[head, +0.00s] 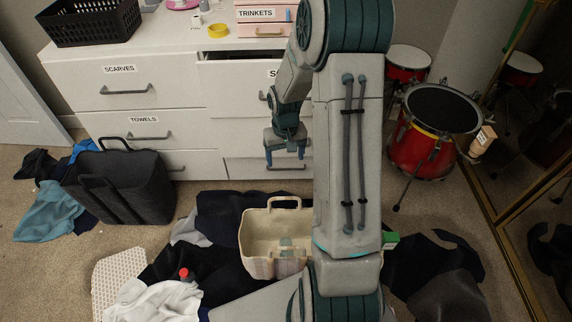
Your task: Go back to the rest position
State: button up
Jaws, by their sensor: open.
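My gripper (286,150) hangs in front of the white dresser (170,100), fingers pointing down and spread apart. Nothing shows between its fingers. My arm rises through the middle of the head view and bends over to the left, covering part of the dresser's right side. The gripper is above the floor, behind and above a cream handled bin (255,268), and apart from it.
A dark handled bag (140,185) stands at left beside blue and dark clothes. Dark and white clothes (160,303) cover the floor around the cream bin. A red drum (418,152) and a gold-framed mirror (500,235) stand at right. One upper dresser drawer (250,54) is slightly open.

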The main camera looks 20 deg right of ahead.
jog(key=shift+r, duration=1.9)
jog(key=shift+r+p, duration=0.1)
jog(key=shift+p, duration=0.2)
jog(key=s+a+r+t+p, duration=0.1)
jog(key=s+a+r+p, duration=0.2)
jog(key=s+r+p, duration=0.3)
jog(key=s+a+r+n+t+p, duration=0.1)
jog(key=s+a+r+p, duration=0.2)
jog(key=r, duration=1.4)
jog(key=s+a+r+p, duration=0.3)
jog(key=s+r+p, duration=0.6)
jog(key=r, duration=0.3)
jog(key=shift+s+a+r+t, duration=0.15)
jog(key=shift+s+a+t, duration=0.25)
jog(key=shift+s, duration=0.3)
